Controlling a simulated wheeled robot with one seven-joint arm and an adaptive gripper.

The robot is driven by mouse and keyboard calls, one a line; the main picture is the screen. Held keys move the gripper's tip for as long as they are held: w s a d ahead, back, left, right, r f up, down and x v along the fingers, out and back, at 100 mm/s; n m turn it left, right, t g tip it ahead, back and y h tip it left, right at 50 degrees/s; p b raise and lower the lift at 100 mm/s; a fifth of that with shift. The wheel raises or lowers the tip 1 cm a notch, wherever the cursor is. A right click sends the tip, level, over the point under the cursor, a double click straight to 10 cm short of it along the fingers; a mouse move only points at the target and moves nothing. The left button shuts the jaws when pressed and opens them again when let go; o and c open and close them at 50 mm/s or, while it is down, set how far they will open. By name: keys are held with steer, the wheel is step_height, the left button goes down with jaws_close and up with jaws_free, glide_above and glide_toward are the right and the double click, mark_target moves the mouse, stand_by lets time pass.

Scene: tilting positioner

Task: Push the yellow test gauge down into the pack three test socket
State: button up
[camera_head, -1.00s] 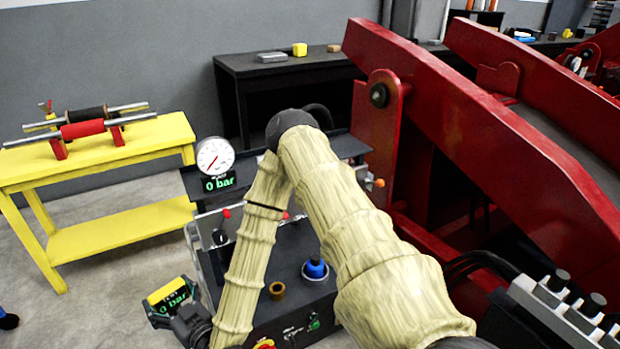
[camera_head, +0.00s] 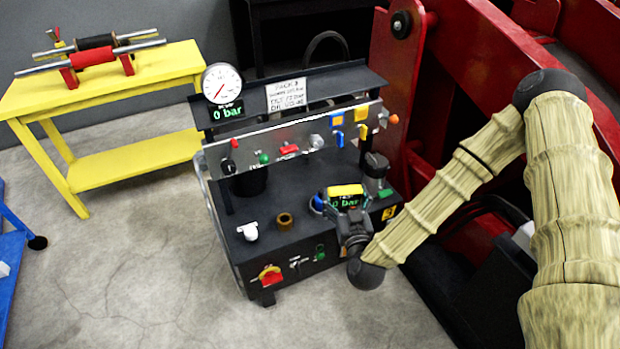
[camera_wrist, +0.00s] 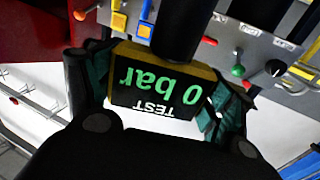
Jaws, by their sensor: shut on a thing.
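The yellow test gauge (camera_head: 346,190) has a yellow top and a dark display reading 0 bar. My gripper (camera_head: 352,215) is shut on it and holds it over the right front part of the black pack marked 3 (camera_head: 290,262). In the wrist view the gauge (camera_wrist: 158,80) sits between the two fingers, its display upside down. A blue ring or cap (camera_head: 318,204) shows at the gauge's left edge. The socket under the gauge is hidden by the gauge and gripper, so I cannot tell whether they touch.
A brass ring (camera_head: 284,221) and a white fitting (camera_head: 249,231) stand left on the pack top. The back panel (camera_head: 285,150) carries valves and levers below a dial gauge (camera_head: 222,83). A black post (camera_head: 376,170) stands close right. Red machinery (camera_head: 470,60) rises at right.

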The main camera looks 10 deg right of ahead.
steer(key=w+a+f+n+y+b, duration=0.1)
steer(key=w+a+b, duration=0.6)
steer(key=b, duration=0.9)
steer(key=w+a+f+n+y+b, duration=0.2)
steer(key=w+a+b, duration=0.6)
steer(key=b, duration=0.8)
step_height(320, 180, down, 3)
steer(key=a+y, duration=0.1)
steer(key=y, duration=0.1)
steer(key=shift+w+a+n+g+y, duration=0.2)
steer(key=shift+a+n+g+y, duration=0.1)
steer(key=shift+a+g, duration=0.1)
steer(key=shift+s+d+r+p, duration=0.1)
steer(key=shift+r+p, duration=0.05)
steer(key=shift+p, duration=0.2)
step_height(320, 180, down, 6)
steer(key=b, duration=0.2)
steer(key=shift+b, duration=0.4)
steer(key=shift+p, duration=0.75)
